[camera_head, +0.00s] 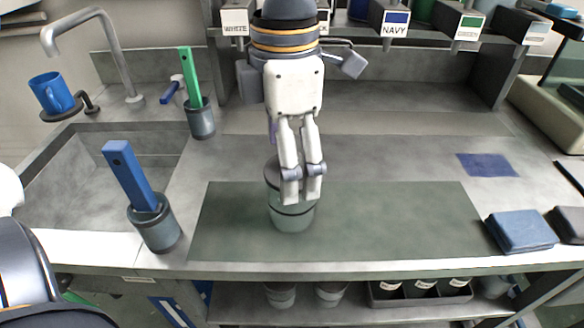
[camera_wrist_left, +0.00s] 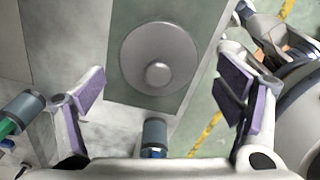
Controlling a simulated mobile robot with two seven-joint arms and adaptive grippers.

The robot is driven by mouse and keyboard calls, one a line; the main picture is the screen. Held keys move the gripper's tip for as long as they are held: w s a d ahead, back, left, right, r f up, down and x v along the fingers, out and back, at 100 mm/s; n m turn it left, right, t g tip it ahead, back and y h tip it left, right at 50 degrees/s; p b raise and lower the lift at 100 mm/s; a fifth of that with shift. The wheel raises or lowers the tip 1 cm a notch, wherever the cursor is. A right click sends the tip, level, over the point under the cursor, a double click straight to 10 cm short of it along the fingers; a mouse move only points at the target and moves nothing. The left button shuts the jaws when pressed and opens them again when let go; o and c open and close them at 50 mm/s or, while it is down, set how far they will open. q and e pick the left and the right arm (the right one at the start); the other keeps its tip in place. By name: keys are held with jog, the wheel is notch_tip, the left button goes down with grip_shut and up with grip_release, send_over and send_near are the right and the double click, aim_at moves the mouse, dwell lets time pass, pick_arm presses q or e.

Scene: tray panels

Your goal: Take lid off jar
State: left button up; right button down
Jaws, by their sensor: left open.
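The jar (camera_head: 292,220) stands upright on the dark green mat, partly hidden behind my left gripper (camera_head: 302,188). In the left wrist view its round grey lid (camera_wrist_left: 140,45) is seen from above, with a small knob (camera_wrist_left: 157,73) on it. The lid sits on the jar. My left gripper also shows in the left wrist view (camera_wrist_left: 165,88), its purple-padded fingers wide apart with nothing between them. The lid lies beyond the fingertips, roughly centred between them. My right gripper is not in view.
A cup with a blue-handled tool (camera_head: 158,225) stands left of the mat. A cup with a green-handled tool (camera_head: 200,118) is farther back. A sink (camera_head: 100,165) lies at left, with a blue mug (camera_head: 52,93) above it. Folded blue cloth (camera_head: 520,230) lies at right. The mat's right side is clear.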

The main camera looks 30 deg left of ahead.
pick_arm(q)
jog(key=shift+f, duration=0.45)
jog(key=c, duration=1.1)
jog(key=shift+o, duration=0.2)
